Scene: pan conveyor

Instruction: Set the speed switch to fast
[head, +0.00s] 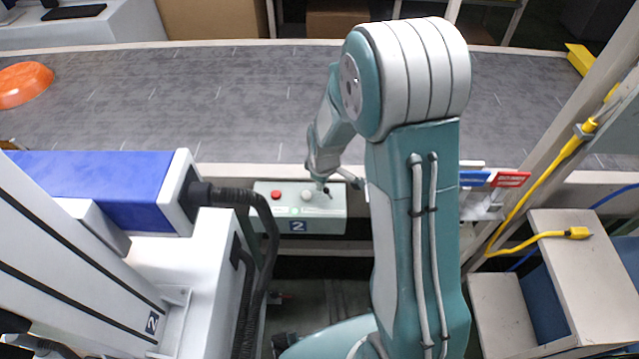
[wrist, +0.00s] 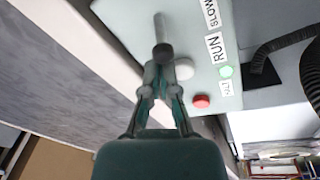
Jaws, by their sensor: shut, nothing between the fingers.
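The control box (head: 335,226), marked 2, is pale and stands at the near edge of the conveyor. It carries a red button (wrist: 201,102), a white round knob (wrist: 183,68), a lit green lamp (wrist: 226,71) and a dark lever, the speed switch (wrist: 161,30). Labels beside them read RUN (wrist: 215,47) and SLOW (wrist: 210,13); no fast label shows. My gripper (wrist: 158,70) is shut and empty. Its fingertips are right at the lever's lower end in the picture; I cannot tell whether they touch. In the head view my gripper (head: 322,183) is over the box's right part.
The grey conveyor belt (head: 230,100) runs behind the box, with an orange pan (head: 24,84) at its far left. A blue and white machine (head: 110,190) with black hoses stands close on the left. A post (head: 560,130) with a yellow cable is on the right.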

